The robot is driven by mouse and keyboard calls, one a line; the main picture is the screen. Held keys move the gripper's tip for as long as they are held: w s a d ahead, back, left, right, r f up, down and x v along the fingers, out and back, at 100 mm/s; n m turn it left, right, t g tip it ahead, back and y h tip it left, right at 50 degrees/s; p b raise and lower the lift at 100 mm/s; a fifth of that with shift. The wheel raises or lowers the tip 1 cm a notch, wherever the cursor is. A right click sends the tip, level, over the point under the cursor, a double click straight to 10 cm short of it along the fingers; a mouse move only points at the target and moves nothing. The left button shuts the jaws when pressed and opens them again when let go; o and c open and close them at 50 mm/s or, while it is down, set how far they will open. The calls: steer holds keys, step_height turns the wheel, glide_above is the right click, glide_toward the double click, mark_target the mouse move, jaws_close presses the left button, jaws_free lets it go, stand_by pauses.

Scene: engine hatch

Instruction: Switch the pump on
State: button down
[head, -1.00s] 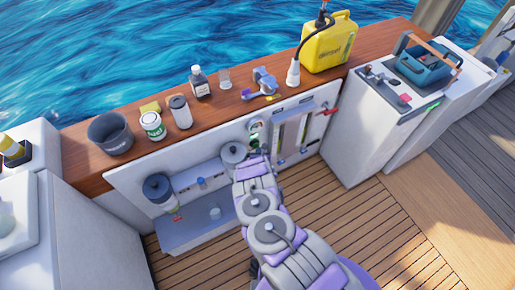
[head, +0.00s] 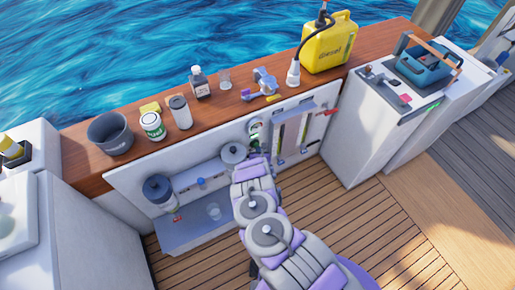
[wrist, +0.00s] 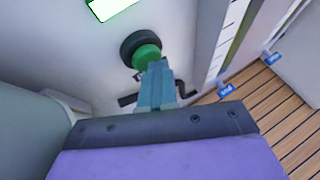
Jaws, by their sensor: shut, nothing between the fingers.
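A green round push button (wrist: 147,56) with a black collar stands on the white panel in the wrist view. My gripper (wrist: 157,72) is shut and empty, its fingertips right at the lower edge of the button. I cannot tell whether they touch it. A lit green display (wrist: 108,7) is above the button. In the head view, my arm reaches the panel (head: 232,190), and the fingertips are too small to make out there.
A dark strip-like part lies behind the fingers in the wrist view. Blue tags (wrist: 225,90) hang to the right. A red-handled valve (head: 328,112) is on the panel's right. The wooden ledge (head: 215,110) above carries a pot, cans, bottle and yellow diesel can (head: 328,42).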

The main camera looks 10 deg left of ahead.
steer(key=s+d+p, duration=0.2)
steer(key=s+d, duration=0.1)
steer(key=s, duration=0.2)
steer(key=shift+s+d, duration=0.15)
steer(key=shift+d, duration=0.1)
stand_by(0.4)
steer(key=shift+f, duration=0.1)
stand_by(0.3)
